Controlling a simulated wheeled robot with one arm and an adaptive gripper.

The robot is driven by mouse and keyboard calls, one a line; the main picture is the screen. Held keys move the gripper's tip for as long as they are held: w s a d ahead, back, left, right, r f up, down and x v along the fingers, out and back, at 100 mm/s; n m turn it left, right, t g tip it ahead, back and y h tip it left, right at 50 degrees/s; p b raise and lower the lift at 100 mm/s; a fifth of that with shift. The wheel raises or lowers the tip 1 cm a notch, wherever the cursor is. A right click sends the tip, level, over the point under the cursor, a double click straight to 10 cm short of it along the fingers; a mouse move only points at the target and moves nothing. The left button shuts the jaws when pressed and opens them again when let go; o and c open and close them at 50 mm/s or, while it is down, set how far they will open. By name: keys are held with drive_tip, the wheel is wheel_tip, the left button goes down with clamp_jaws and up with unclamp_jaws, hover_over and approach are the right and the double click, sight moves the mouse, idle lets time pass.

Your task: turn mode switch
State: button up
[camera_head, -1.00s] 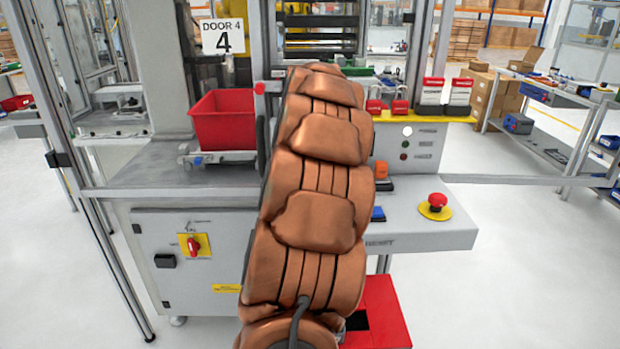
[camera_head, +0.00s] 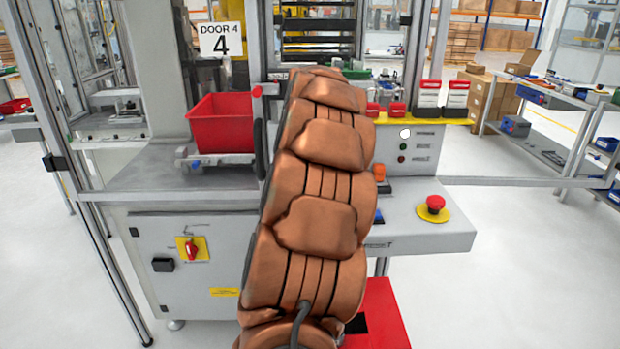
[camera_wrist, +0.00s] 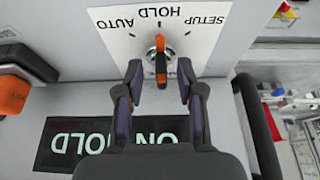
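The mode switch (camera_wrist: 160,58) shows in the wrist view as a small orange-and-black knob on a silver collar. Its white plate (camera_wrist: 115,38) reads AUTO, HOLD and SETUP, upside down in this view. The orange bar stands upright in the picture, in line with the HOLD mark. My gripper (camera_wrist: 160,80) is open, with one dark finger on each side of the knob and a visible gap to it. In the head view my copper-coloured arm hides the gripper and the switch.
A black display reading ON HOLD (camera_wrist: 105,142) lies below the plate in the wrist view. An orange button (camera_wrist: 14,92) is at left. A red emergency stop (camera_head: 435,204) and a red bin (camera_head: 220,122) are on the station. A red-yellow rotary switch (camera_head: 192,249) is on the cabinet.

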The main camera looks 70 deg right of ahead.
drive_tip(key=shift+r, duration=0.1)
drive_tip(key=v, duration=1.2)
idle(0.4)
